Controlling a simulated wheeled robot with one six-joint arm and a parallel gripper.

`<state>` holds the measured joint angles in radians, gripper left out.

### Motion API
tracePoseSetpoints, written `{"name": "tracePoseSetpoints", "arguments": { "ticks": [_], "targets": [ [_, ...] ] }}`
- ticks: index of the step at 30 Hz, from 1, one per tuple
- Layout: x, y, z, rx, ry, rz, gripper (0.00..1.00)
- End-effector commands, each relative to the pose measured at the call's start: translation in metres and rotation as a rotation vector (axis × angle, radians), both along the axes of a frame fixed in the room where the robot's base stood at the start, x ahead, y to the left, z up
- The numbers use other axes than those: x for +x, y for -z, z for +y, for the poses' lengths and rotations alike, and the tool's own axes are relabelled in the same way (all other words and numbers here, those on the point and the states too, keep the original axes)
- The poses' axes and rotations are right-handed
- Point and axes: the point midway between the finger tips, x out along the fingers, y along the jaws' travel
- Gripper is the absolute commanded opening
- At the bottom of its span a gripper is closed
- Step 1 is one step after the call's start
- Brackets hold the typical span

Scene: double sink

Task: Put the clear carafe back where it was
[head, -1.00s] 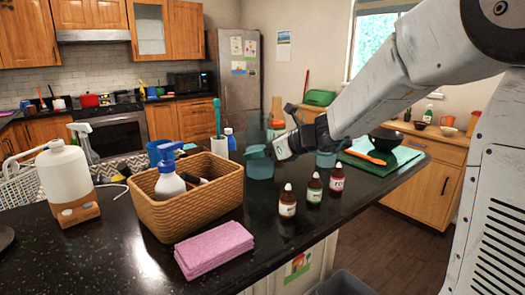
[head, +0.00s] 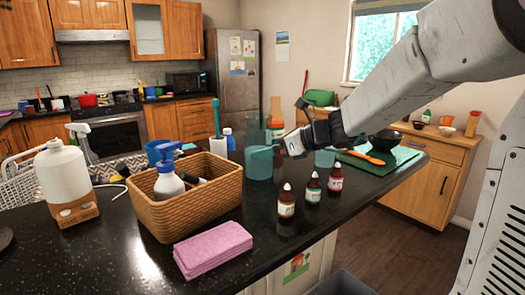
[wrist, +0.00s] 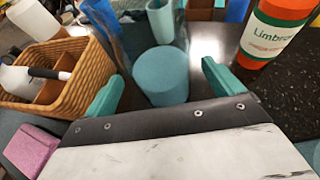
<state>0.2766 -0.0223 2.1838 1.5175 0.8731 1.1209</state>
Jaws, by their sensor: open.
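The clear carafe (head: 258,168) stands upright on the dark counter, right of the wicker basket. Its lower part looks teal and its upper walls are see-through. My gripper (head: 264,152) is at its right side, open, with a teal finger in front of the carafe. In the wrist view the carafe (wrist: 160,78) shows between the spread fingertips of my gripper (wrist: 163,75), with a gap on both sides. My wrist hides part of what stands behind it.
Several small brown bottles (head: 286,205) stand in front. An orange bottle (wrist: 272,35) is close right of the carafe in the wrist view. A pink cloth (head: 212,250) lies near the front edge. A green board (head: 385,160) lies right.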

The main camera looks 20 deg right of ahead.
Motion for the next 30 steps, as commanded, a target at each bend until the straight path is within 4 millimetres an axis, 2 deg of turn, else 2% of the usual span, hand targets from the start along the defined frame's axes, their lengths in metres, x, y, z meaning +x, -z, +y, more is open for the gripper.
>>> {"name": "tracePoseSetpoints", "arguments": {
  "ticks": [6,12,17,30],
  "targets": [
    [-0.034,-0.020,-0.030,-0.001,0.004,-0.001,0.92],
    [-0.054,-0.030,-0.046,0.000,0.002,0.000,0.92],
    [-0.059,-0.033,-0.050,0.000,0.001,0.001,0.92],
    [-0.059,-0.033,-0.050,0.000,-0.001,0.002,0.92]
  ]
}}
